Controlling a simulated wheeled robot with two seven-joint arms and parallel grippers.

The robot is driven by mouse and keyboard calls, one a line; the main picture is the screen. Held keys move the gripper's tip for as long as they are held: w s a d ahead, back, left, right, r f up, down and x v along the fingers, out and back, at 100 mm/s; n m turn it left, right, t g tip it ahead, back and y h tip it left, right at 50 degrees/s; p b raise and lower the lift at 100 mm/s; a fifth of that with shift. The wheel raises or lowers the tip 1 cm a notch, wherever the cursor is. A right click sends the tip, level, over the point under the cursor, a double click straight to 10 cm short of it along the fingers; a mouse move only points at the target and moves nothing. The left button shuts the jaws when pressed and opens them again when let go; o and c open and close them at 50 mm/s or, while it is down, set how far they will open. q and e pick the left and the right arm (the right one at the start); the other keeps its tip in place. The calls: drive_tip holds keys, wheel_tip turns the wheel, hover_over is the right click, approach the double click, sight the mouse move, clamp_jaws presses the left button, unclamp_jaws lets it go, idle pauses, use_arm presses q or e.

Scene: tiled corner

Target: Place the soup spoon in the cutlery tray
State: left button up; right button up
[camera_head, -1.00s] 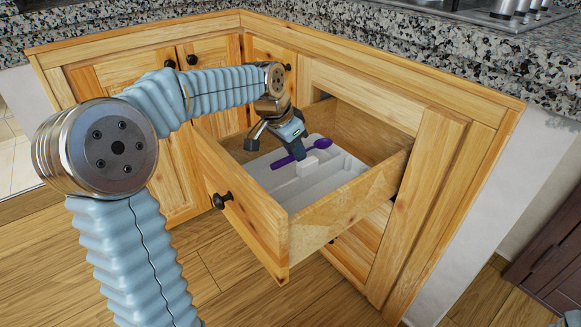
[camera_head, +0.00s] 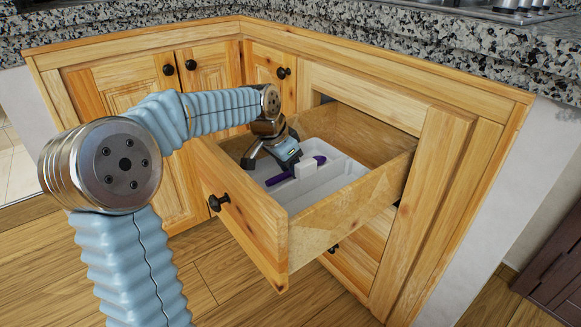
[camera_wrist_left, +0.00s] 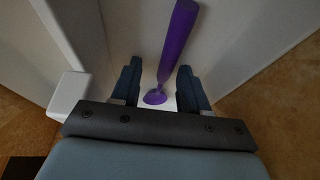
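The purple soup spoon (camera_head: 281,178) lies inside the white cutlery tray (camera_head: 342,167), which sits in the pulled-out wooden drawer. A light block-like part hides the middle of the spoon in the head view. My left gripper (camera_head: 272,164) is over the left part of the tray. In the left wrist view the gripper (camera_wrist_left: 160,85) is open, with its two fingers on either side of the spoon (camera_wrist_left: 177,40) and gaps between them and it. Exactly how the spoon rests on the tray floor is hard to tell. My right gripper is not in view.
The open drawer (camera_head: 340,220) has raised wooden walls around the tray and a dark knob on its front. Cabinet doors (camera_head: 130,95) stand behind my arm. A granite counter (camera_head: 480,50) runs above. The wooden floor (camera_head: 230,290) in front is clear.

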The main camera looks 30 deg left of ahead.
use_arm(q)
drive_tip(key=shift+a+r, duration=0.1)
drive_tip(key=shift+r, duration=0.25)
drive_tip(key=p+v, duration=0.3)
drive_tip(key=v, duration=0.8)
drive_tip(key=shift+s+r, duration=0.2)
drive_tip(key=shift+r, duration=0.1)
